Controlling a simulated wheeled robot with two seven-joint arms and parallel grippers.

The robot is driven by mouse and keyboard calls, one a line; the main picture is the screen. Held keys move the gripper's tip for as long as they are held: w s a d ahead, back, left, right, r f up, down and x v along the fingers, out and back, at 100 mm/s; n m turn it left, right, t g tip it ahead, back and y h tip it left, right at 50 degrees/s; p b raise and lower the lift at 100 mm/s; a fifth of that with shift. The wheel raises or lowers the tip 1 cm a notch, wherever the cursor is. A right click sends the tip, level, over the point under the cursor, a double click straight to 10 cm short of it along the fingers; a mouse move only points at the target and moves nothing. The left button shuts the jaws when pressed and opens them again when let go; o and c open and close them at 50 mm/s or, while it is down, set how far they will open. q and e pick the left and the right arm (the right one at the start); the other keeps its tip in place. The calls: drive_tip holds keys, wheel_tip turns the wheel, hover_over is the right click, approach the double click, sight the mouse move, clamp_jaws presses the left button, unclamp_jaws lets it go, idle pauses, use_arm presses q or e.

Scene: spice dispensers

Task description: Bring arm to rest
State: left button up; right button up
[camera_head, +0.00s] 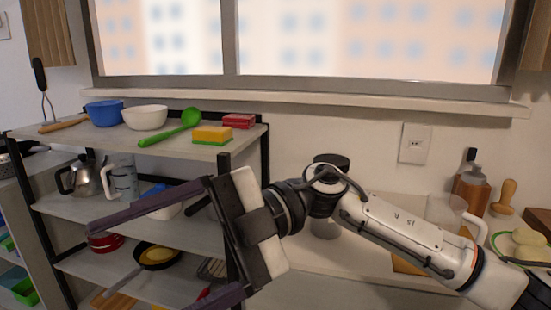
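My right arm comes in from the right and reaches across the picture to the left, above the counter and in front of the shelf rack. Its gripper (130,272) is open, with its two dark fingers spread wide and pointing left. The upper finger crosses in front of the rack, and the lower finger runs towards the bottom edge. Nothing is seen held between the fingers. My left gripper is not in view. A cylindrical container with a dark lid (331,160) stands on the counter behind my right wrist, partly hidden by it.
The rack's top shelf (85,137) holds a blue bowl (104,112), a white bowl (145,117), a green spoon (172,128) and sponges (211,134). Lower shelves hold a metal pot (82,178) and a pan (158,256). A clear jug (444,211) stands behind my forearm.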

drive_tip(key=w+d+f+m+t+y+p, duration=0.1)
drive_tip(key=w+d+m+t+y+p, duration=0.15)
drive_tip(key=w+m+t+y, duration=1)
drive_tip(key=w+d+f+m+t+h, duration=0.3)
drive_tip(key=d+f+m+t+h, duration=0.5)
drive_tip(key=f+m+t+h, duration=0.55)
drive_tip(key=s+d+f+m+g+h+p, duration=0.1)
drive_tip(key=s+d+f+m+h, duration=0.15)
drive_tip(key=d+f, duration=0.4)
drive_tip(key=s+d+f+m+g+h, duration=0.1)
drive_tip(key=s+d+f+m+h, duration=0.2)
drive_tip(key=f, duration=0.7)
use_arm(q)
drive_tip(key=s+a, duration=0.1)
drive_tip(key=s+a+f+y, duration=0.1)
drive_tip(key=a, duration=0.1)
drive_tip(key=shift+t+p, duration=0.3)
drive_tip(key=shift+p, duration=0.1)
use_arm(e)
drive_tip(key=s+d+f+m+g+h, duration=0.1)
drive_tip(key=s+d+f+g+h, duration=0.1)
drive_tip(key=s+f, duration=0.5)
drive_tip(key=s+d+f+m+g+h, duration=0.1)
drive_tip(key=s+d+f+g+h, duration=0.2)
drive_tip(key=s+d+f, duration=0.4)
drive_tip(key=shift+s+f+m+g, duration=0.35)
drive_tip(key=shift+s+f+g, duration=0.2)
drive_tip(key=shift+s, duration=0.65)
